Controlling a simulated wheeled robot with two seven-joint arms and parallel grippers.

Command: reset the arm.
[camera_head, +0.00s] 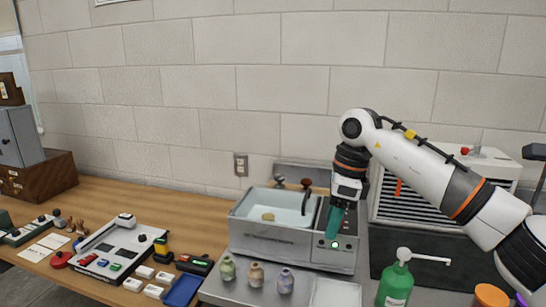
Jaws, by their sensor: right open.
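My right arm comes in from the right edge, bends over the bench and points down. My right gripper (335,232), with teal fingers, hangs at the right front of the grey metal sink-like basin unit (285,246), close to its control panel. It is open, and I see nothing held in it. Whether its tips touch the unit I cannot tell. My left gripper and left arm are not in the picture.
A green pump bottle (396,284) and an orange lid (490,295) stand at the front right. Three small vases (256,274) stand before the basin. A white device (118,248) and a blue tray (183,290) are left. A louvred machine (440,190) stands behind my arm.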

